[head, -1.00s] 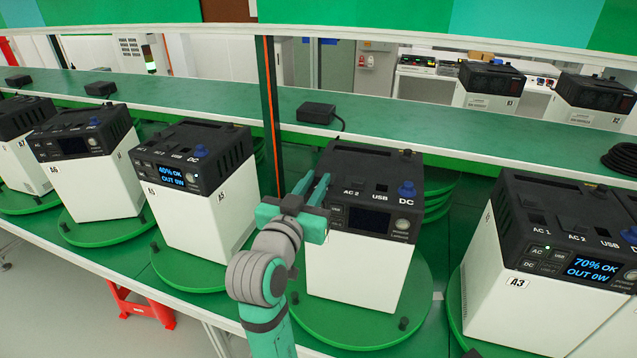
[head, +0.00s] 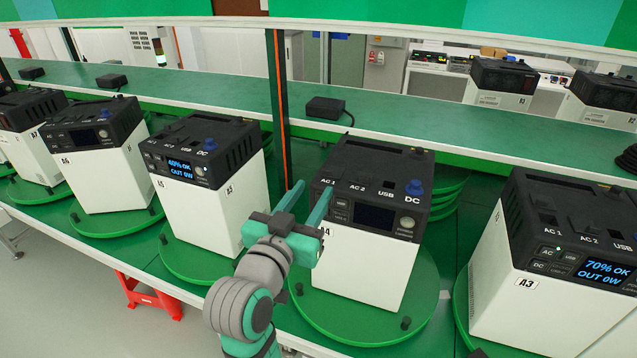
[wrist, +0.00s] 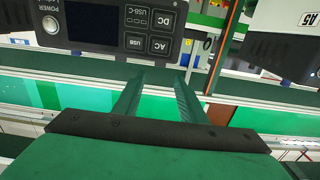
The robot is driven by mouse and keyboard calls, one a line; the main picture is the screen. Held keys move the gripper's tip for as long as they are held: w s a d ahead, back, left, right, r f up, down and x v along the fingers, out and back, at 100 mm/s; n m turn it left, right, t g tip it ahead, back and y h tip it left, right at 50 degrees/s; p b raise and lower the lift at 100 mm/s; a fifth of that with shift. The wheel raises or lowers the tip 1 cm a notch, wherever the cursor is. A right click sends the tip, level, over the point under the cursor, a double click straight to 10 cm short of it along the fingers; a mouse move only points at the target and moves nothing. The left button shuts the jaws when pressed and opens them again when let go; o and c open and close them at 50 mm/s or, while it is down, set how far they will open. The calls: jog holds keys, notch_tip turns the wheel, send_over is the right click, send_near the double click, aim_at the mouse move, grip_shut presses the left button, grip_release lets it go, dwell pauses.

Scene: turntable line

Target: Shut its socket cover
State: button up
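The power unit A4 (head: 365,262), white with a black top, stands on a green turntable in the middle of the head view. Its small screen (head: 373,216) is dark. Its top has sockets labelled AC 1, AC 2, USB and DC, with a blue piece (head: 414,187) at DC; which covers stand open I cannot tell. My gripper (head: 314,188) is open and empty, its fingers at the unit's front left upper edge; contact is unclear. In the wrist view the fingers (wrist: 158,84) are apart, below the upside-down button panel (wrist: 122,25).
Unit A5 (head: 207,217) stands to the left, reading 40% OK. Unit A3 (head: 540,280) stands to the right, reading 70% OK. A green shelf (head: 430,130) with a black adapter (head: 325,108) runs behind. A dark post (head: 278,100) rises behind the gap left of A4.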

jog(key=shift+v, duration=1.9)
